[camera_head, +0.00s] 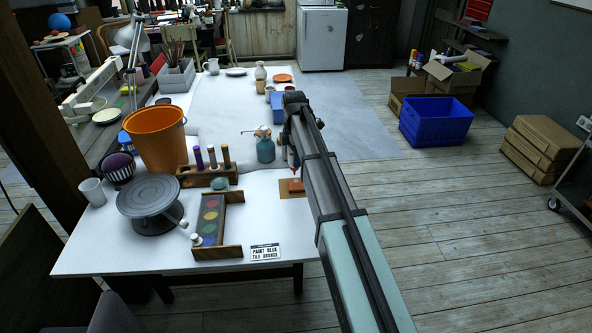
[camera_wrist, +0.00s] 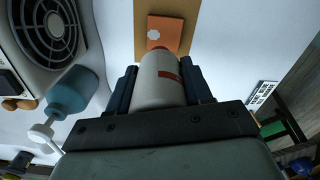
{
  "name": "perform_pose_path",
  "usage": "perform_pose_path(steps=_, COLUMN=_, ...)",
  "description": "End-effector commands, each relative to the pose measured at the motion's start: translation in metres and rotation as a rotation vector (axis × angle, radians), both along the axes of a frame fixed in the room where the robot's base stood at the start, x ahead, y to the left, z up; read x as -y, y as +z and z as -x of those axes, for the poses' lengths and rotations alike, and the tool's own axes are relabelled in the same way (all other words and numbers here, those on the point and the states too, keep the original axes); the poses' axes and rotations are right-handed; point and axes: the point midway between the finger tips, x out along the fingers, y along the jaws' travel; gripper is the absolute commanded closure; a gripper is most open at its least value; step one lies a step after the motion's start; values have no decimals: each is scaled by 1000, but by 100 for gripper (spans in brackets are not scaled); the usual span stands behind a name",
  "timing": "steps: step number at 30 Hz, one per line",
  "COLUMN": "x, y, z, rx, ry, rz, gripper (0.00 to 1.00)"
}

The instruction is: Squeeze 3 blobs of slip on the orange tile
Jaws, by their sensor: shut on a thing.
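My gripper (camera_wrist: 160,82) is shut on a white squeeze bottle (camera_wrist: 156,88) with a red mark on its side. The orange tile (camera_wrist: 174,28) lies on a tan board (camera_wrist: 190,8) just past the bottle's tip. One small pale round spot (camera_wrist: 153,34), which looks like a blob of slip, shows on the tile near the bottle's tip. In the head view the tile (camera_head: 296,186) lies near the table's right edge, with my gripper (camera_head: 291,146) above it. A reddish nozzle points down there. My arm hides part of the bottle and the board.
A teal bottle (camera_head: 265,150) stands left of my gripper. A wooden rack (camera_head: 205,176), a paint palette (camera_head: 209,222), a turntable (camera_head: 150,198) and an orange bucket (camera_head: 157,140) stand farther left. A sign card (camera_head: 265,252) is at the front edge. A blue box (camera_head: 277,106) is behind.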

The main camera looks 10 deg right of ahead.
Motion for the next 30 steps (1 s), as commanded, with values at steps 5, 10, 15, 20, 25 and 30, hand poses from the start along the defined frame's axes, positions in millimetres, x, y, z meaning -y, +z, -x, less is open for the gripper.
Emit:
perform_pose_path(steps=5, x=-10, y=-11, z=20, rx=-1, ry=1, rz=-4, gripper=59)
perform_pose_path(steps=10, x=-10, y=-13, z=19, rx=-1, ry=0, rz=-4, gripper=59)
perform_pose_path(steps=15, x=-10, y=-18, z=19, rx=-1, ry=0, rz=-4, gripper=59)
perform_pose_path(steps=20, x=-9, y=-25, z=19, rx=-1, ry=0, rz=-4, gripper=59)
perform_pose_path(steps=25, x=-9, y=-30, z=19, rx=-1, ry=0, rz=-4, gripper=59)
perform_pose_path(steps=30, x=-9, y=-32, z=19, rx=-1, ry=0, rz=-4, gripper=59)
